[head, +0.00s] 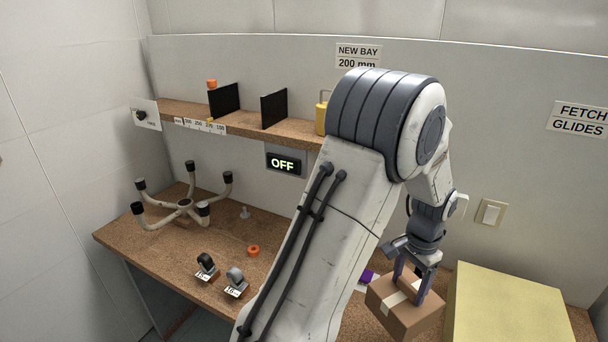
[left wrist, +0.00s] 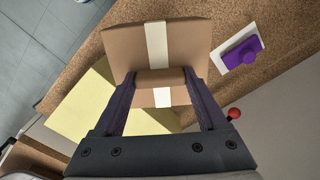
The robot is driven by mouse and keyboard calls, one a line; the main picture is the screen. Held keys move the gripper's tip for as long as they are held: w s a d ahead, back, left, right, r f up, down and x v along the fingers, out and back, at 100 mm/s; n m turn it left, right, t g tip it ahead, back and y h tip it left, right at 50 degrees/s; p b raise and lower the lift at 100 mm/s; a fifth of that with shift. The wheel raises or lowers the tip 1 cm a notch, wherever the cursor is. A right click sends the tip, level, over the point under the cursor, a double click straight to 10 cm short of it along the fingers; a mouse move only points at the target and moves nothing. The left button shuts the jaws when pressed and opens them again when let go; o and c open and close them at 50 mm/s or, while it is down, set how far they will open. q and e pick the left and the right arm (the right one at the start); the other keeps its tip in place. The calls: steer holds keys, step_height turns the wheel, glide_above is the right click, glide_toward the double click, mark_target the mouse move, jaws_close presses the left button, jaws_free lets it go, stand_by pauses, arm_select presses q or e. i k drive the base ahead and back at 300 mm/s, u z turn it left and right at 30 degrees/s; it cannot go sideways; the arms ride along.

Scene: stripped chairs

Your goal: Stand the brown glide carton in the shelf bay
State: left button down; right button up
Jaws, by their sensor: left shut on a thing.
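The brown glide carton (head: 402,308) has a pale tape strip and is at the lower right of the head view, by the yellow block. My left gripper (head: 412,284) is shut on the carton from above. In the left wrist view the carton (left wrist: 185,42) sits between the two dark purple fingers of my left gripper (left wrist: 160,85). The shelf (head: 240,125) runs along the back wall with two black upright dividers (head: 224,99) and (head: 274,108) on it. My left arm hides the shelf's right part. My right gripper is not in view.
A large yellow block (head: 510,305) stands right of the carton. The bench (head: 225,235) holds an upturned chair base (head: 184,205), two casters (head: 236,282) and an orange ring (head: 253,251). A yellow object (head: 321,118) stands on the shelf beside my arm. A purple piece (left wrist: 243,52) lies near the carton.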

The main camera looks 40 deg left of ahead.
mark_target(243, 117)
steer(key=z, duration=2.6)
steer(key=k, duration=2.25)
steer(key=u, duration=1.8)
